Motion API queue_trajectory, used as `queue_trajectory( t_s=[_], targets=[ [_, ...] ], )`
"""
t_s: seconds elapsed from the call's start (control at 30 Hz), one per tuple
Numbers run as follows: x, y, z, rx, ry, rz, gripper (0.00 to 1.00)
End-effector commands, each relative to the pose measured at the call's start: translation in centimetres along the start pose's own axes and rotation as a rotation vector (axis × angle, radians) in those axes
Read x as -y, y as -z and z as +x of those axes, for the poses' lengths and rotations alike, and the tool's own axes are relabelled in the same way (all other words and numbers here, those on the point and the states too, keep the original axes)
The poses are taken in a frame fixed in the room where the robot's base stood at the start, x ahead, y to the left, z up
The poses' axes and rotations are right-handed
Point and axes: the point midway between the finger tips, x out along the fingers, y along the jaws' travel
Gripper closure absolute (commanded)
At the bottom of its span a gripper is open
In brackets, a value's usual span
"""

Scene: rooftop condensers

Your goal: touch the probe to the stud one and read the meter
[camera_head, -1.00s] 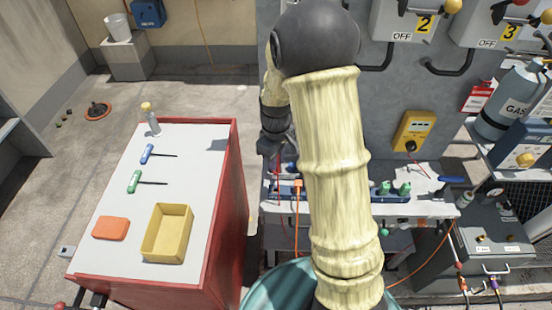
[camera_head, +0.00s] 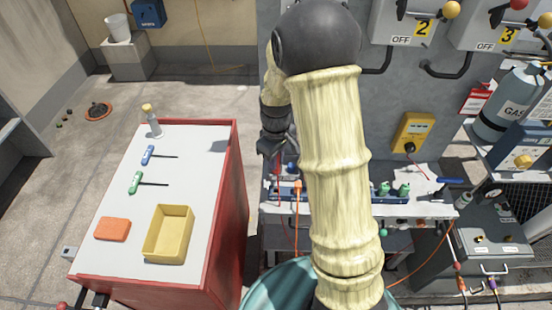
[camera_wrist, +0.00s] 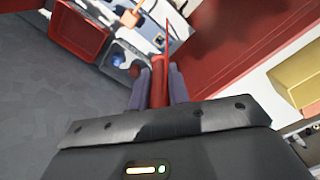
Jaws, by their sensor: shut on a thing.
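My gripper (camera_wrist: 157,92) is shut on a red probe (camera_wrist: 158,75) in the wrist view. The probe's thin red tip points away from the fingers, toward a light bench-like surface. In the head view my gripper (camera_head: 279,148) is beside my arm, above the left end of the white ledge (camera_head: 430,178). A yellow meter (camera_head: 414,132) hangs on the grey panel, right of my arm; its reading is too small to tell. I cannot pick out stud one; my arm hides part of the ledge. I cannot tell whether the probe tip touches anything.
A red cart with a white top (camera_head: 192,150) stands at the left, bearing a yellow tray (camera_head: 168,255), an orange block (camera_head: 113,230) and two screwdrivers. A gas cylinder (camera_head: 507,95) stands at the right. Switch boxes hang above the ledge. Open floor lies left of the cart.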

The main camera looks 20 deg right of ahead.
Motion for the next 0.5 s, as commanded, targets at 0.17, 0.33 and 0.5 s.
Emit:
queue_trajectory(
  t_s=[0.17, 0.33, 0.5],
  targets=[
    [0.0, 0.0, -1.1, -0.001, 0.0, 0.0, 1.0],
    [0.0, 0.0, -2.0, -0.001, 0.0, 0.0, 1.0],
    [0.0, 0.0, -2.8, -0.001, 0.0, 0.0, 1.0]
  ],
)
